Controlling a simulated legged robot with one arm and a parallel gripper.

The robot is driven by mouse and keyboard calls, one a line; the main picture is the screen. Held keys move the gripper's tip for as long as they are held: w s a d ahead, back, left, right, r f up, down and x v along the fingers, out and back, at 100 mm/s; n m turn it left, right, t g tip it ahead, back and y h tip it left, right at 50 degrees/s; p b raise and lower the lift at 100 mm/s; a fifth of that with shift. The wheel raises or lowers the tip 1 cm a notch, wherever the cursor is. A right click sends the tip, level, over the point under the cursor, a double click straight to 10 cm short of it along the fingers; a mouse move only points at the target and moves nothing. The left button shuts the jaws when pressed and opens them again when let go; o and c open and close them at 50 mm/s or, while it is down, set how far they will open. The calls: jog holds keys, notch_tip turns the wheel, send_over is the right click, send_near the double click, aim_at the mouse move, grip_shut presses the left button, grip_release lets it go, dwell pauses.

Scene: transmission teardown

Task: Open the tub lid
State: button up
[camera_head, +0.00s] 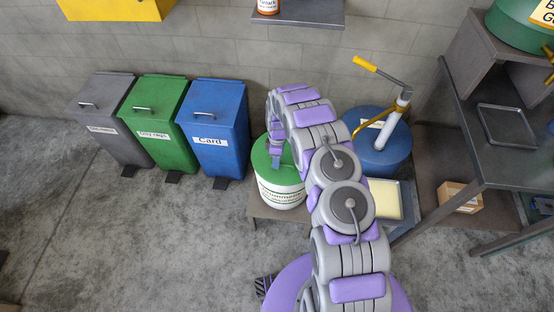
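A white tub (282,196) with printed lettering stands on a low grey stand, left of the middle part of my arm. Its green lid (261,158) lies on top and looks seated. My arm arches up from the bottom and bends down over the lid. My gripper (276,162) points down at the lid's middle and hides part of it. The fingers are small and dark against the lid. I cannot tell whether they touch the lid, hold something on it, or are open.
Grey, green and blue pedal bins (216,130) stand left of the tub. A blue drum (381,155) with a yellow-handled pump (390,115) stands right. A shallow cream-filled tray (384,198) lies before it. A grey workbench (510,160) is far right. Floor at lower left is clear.

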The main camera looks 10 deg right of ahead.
grip_shut()
jog(key=shift+r, duration=0.1)
dwell(0.5)
